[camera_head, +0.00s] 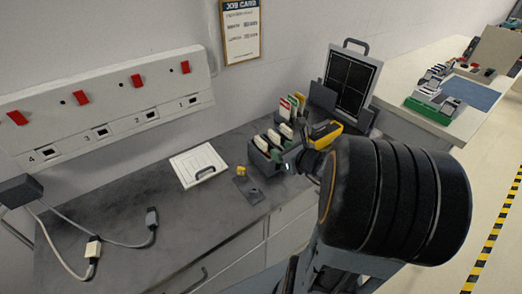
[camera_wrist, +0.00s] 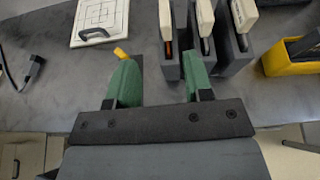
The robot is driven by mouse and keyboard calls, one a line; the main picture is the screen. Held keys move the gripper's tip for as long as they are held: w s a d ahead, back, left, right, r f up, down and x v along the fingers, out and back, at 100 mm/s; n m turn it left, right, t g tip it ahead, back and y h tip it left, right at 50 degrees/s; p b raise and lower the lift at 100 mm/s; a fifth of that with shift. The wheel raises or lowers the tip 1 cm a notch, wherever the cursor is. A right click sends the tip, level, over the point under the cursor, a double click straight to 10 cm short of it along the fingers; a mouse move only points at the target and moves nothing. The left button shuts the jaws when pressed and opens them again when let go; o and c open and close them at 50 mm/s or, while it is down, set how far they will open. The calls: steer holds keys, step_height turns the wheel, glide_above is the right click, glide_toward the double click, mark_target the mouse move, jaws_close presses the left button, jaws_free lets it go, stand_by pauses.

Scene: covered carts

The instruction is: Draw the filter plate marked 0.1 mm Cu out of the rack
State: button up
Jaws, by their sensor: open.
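The rack (camera_head: 262,163) is dark grey and stands on the bench, with several cream-topped filter plates (camera_head: 273,137) upright in its slots. In the wrist view the rack (camera_wrist: 224,64) is at the top centre right, with three cream plate tops (camera_wrist: 205,18) showing. No marking on them is legible, so I cannot tell which is 0.1 mm Cu. My gripper (camera_wrist: 157,62) has green fingers, spread apart and empty. The right finger appears close to the rack's near edge; the left is off to its left. In the head view my arm hides part of the gripper and rack.
A white panel with a handle (camera_head: 199,164) lies left of the rack. A small yellow knob (camera_head: 241,170) stands on a grey plate between them. A yellow device (camera_head: 325,133) is right of the rack. A framed black panel (camera_head: 352,80) stands behind. The left bench holds cables.

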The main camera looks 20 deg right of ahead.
mark_target(264, 142)
steer(key=shift+m, duration=0.3)
steer(key=x, duration=0.6)
steer(key=shift+w+d+f, duration=0.2)
steer(key=shift+w, duration=0.2)
steer(key=shift+p+x, duration=0.35)
steer(key=shift+x, duration=2.85)
steer(key=shift+d+r, duration=0.1)
steer(key=shift+c, duration=0.2)
jaws_close()
